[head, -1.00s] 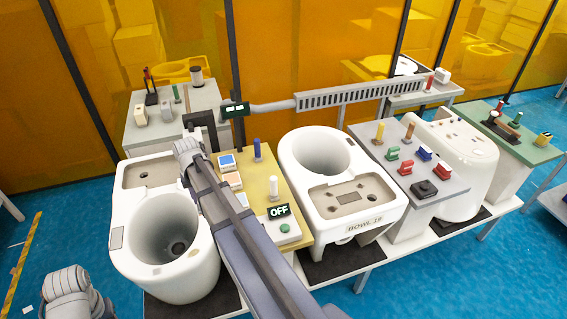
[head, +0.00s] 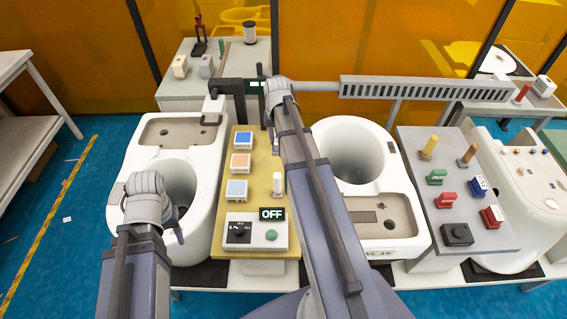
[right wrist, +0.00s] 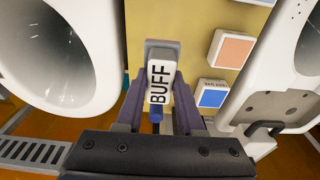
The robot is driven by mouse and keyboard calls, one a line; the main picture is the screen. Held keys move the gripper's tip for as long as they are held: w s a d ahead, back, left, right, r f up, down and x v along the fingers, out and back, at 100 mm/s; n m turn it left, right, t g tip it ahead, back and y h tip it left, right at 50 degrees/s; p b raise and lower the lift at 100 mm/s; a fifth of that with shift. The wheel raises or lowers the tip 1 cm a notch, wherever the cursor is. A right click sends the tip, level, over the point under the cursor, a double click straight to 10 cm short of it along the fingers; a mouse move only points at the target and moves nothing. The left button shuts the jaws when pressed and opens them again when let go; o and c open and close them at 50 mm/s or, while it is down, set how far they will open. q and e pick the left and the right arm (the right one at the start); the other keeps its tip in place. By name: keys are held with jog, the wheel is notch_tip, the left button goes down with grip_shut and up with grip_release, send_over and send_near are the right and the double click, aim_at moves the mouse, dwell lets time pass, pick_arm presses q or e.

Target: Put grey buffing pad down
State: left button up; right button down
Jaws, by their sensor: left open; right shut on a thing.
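The grey buffing pad (right wrist: 160,75), with a white face marked BUFF, is between the purple fingers of my right gripper (right wrist: 158,92) in the right wrist view. My right gripper is shut on it above the yellow board (right wrist: 190,25). The yellow board (head: 242,202) lies between two white toilet bowls in the head view. My left gripper (head: 150,198) is open, over the left bowl; its fingertips are mostly hidden.
Blue and orange blocks (head: 240,160) and the OFF control box (head: 257,233) stand on the board. The left bowl (head: 195,165) and middle bowl (head: 405,190) flank it. A slotted grey bar (head: 425,90) crosses behind. A grey stand (head: 475,215) with coloured blocks is right.

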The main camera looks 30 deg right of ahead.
jog(key=shift+a+f+b, duration=0.1)
jog(key=shift+f+b, duration=0.25)
jog(key=shift+b, duration=0.05)
notch_tip(320, 180, down, 9)
jog(key=b, duration=0.9)
jog(key=shift+f, duration=0.2)
jog(key=shift+f+b, duration=0.15)
jog(key=shift+b, duration=0.2)
jog(key=c, duration=0.5)
grip_release()
jog(key=shift+w, duration=0.1)
jog(key=r+p, duration=0.4)
jog(key=s+r+p, duration=0.1)
jog(key=r+p, duration=0.7)
jog(key=shift+s+a+r, duration=0.15)
jog(key=shift+a+r, duration=0.05)
jog(key=shift+a, duration=0.2)
